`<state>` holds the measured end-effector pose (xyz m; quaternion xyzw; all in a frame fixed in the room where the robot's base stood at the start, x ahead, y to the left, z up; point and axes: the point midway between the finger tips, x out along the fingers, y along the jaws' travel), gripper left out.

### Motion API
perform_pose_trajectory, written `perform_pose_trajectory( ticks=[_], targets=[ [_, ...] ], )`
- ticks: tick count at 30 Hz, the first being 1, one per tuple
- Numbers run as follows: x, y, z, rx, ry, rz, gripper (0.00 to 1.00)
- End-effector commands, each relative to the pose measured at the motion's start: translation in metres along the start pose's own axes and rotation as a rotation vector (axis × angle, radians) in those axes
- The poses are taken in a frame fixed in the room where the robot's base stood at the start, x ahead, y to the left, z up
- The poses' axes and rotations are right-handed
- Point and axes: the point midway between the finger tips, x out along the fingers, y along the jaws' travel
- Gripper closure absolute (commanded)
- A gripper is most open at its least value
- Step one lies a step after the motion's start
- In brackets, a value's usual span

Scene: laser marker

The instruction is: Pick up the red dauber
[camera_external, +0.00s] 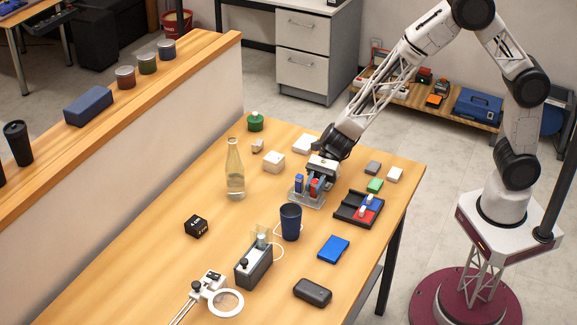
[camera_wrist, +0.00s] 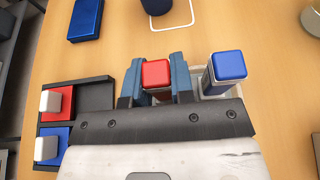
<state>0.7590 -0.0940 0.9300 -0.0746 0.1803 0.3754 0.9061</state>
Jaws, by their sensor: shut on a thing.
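The red dauber (camera_wrist: 156,72) is between the two blue-grey fingers of my gripper (camera_wrist: 157,80) in the wrist view. The fingers are shut on it from both sides. In the external view, the red dauber (camera_external: 315,184) shows under my gripper (camera_external: 317,181), at a clear holder (camera_external: 305,199) on the table. A blue-topped dauber (camera_wrist: 228,66) stands beside it in the pale holder, to the right of my fingers; it is to the left in the external view (camera_external: 299,182). The red dauber's lower end is hidden, so I cannot tell whether it touches the holder.
A black tray (camera_external: 345,216) with red and blue blocks bearing white pieces lies close by. A dark blue cup (camera_external: 290,222), a glass bottle (camera_external: 235,175), white boxes (camera_external: 274,162) and a blue case (camera_external: 333,248) stand around. Free table lies left of the cup.

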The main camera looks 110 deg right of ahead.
Motion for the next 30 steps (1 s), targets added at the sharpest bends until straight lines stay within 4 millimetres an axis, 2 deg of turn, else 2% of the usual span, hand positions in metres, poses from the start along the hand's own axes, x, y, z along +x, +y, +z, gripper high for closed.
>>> perform_pose_trajectory(
  ticks=[8,14,30],
  targets=[
    [-0.005,0.0,0.012,-0.003,-0.001,0.0,1.0],
    [-0.015,0.0,0.035,-0.003,-0.002,-0.001,1.0],
    [-0.067,0.069,0.02,-0.001,-0.001,-0.001,1.0]
  ],
)
